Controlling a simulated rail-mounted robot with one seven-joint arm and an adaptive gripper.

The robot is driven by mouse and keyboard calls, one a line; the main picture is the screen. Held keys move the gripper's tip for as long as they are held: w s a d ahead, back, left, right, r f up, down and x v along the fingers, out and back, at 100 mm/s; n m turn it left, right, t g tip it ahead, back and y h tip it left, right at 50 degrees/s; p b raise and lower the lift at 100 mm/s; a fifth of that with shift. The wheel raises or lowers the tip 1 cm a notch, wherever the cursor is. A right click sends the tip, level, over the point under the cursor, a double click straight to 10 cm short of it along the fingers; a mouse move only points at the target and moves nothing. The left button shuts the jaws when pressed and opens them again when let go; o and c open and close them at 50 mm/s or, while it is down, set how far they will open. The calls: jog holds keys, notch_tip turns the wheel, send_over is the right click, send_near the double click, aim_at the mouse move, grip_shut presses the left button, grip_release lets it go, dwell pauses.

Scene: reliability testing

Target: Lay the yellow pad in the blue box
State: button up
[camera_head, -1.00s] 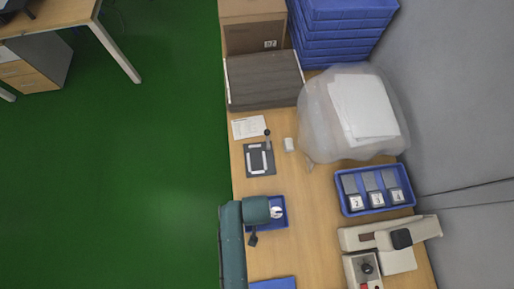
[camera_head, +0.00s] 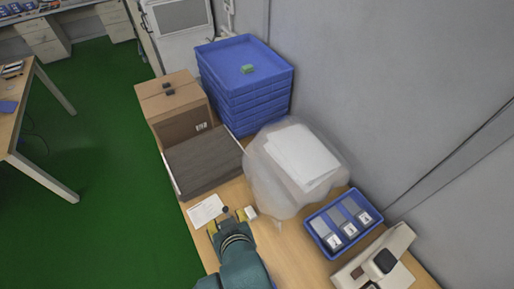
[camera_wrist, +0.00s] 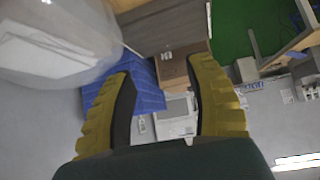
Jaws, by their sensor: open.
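No yellow pad can be made out in either view; the yellow parts I see are my gripper's fingers. Blue boxes are stacked at the back (camera_head: 287,98), with a small green item (camera_head: 247,69) on the top one. A smaller blue box (camera_head: 314,221) on the table holds grey pieces with numbered labels. I cannot tell which is the task's box. My gripper (camera_head: 227,221) is open over the table, left of the smaller box. In the wrist view my gripper (camera_wrist: 162,72) shows empty, with the blue stack (camera_wrist: 147,88) beyond its fingers.
A cloudy plastic bag with white sheets (camera_head: 300,160) stands between the stack and the smaller box. A dark grey slab (camera_head: 203,160) and a cardboard box (camera_head: 172,105) are at the back left. A white paper (camera_head: 205,211) lies near my gripper. A beige device (camera_head: 385,255) is front right.

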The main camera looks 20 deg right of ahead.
jog(key=w+d+r+t, duration=0.1)
jog(key=r+t, duration=0.1)
jog(key=r, duration=0.5)
jog(key=w+d+r+m+t, duration=0.1)
jog(key=r+t, duration=0.1)
jog(key=r, duration=0.4)
jog(key=w+d+r+t, duration=0.1)
jog(key=d+r+t, duration=0.15)
jog(key=r, duration=0.45)
jog(key=s+d+r+t, duration=0.1)
jog(key=s+r+t, duration=0.2)
jog(key=r, duration=0.6)
jog(key=s+d+r+m+t+h, duration=0.1)
jog(key=s+d+r+t, duration=0.1)
jog(key=r, duration=0.7)
jog(key=shift+s+r+t+h, duration=0.3)
jog(key=shift+s+t, duration=0.25)
jog(key=shift+t, duration=0.3)
